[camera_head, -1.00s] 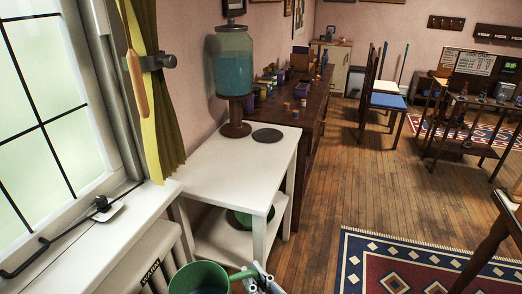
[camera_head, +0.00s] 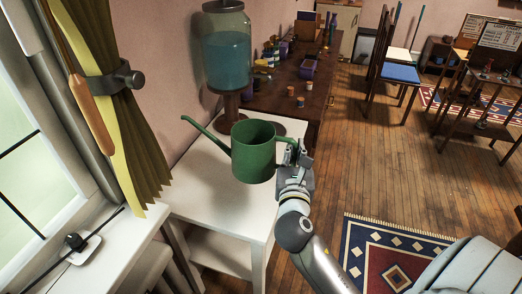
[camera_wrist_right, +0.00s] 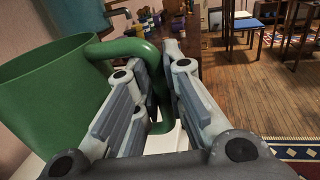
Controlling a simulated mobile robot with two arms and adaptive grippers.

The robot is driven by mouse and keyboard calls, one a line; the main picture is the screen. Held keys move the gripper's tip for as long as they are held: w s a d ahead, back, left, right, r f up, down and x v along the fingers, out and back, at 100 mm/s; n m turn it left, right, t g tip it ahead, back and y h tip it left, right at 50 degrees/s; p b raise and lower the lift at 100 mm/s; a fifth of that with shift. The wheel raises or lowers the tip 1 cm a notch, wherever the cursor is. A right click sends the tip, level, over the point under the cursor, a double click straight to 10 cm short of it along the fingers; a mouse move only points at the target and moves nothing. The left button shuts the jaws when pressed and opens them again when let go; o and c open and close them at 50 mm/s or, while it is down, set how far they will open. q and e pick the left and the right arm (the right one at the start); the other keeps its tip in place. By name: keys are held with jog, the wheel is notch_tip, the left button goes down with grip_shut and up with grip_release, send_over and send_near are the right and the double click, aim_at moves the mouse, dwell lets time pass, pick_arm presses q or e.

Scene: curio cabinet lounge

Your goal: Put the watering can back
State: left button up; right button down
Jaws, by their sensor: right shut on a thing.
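The green watering can (camera_head: 253,158) is upright in the head view, its long spout pointing left. It is over the white side table (camera_head: 205,205); I cannot tell if its base touches the top. My right gripper (camera_head: 294,158) is shut on its handle, on the right side of the can. In the right wrist view the handle (camera_wrist_right: 118,46) passes between the fingers, with the can's body (camera_wrist_right: 45,92) on the left. My left gripper is not in view.
A glass dispenser of blue liquid (camera_head: 227,58) stands at the table's back. A dark wooden table (camera_head: 290,105) with small jars adjoins behind. The curtain (camera_head: 115,110) and window sill (camera_head: 105,250) are at left. The front of the white table top is clear.

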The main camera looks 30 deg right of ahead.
jog(key=shift+w+d+r+h, duration=0.3)
jog(key=shift+w+d, duration=0.5)
jog(key=shift+d, duration=0.05)
pick_arm(q)
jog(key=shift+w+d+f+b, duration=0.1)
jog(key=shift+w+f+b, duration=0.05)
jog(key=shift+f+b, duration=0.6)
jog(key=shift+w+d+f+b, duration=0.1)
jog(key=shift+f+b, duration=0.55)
jog(key=shift+b, duration=0.2)
pick_arm(e)
jog(key=shift+w+d+f, duration=1.2)
jog(key=shift+w+f, duration=0.6)
jog(key=shift+f, duration=0.3)
jog(key=shift+w+d+f, duration=1.2)
jog(key=shift+w+f, duration=0.6)
jog(key=shift+f, duration=0.25)
jog(key=shift+w+d+f, duration=1.2)
jog(key=shift+w+f, duration=0.6)
jog(key=shift+f, duration=0.3)
jog(key=shift+f, duration=0.2)
jog(key=c, duration=1.8)
grip_release()
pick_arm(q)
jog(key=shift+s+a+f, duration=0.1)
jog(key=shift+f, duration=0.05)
pick_arm(e)
jog(key=shift+o, duration=1.4)
jog(key=shift+s, duration=0.1)
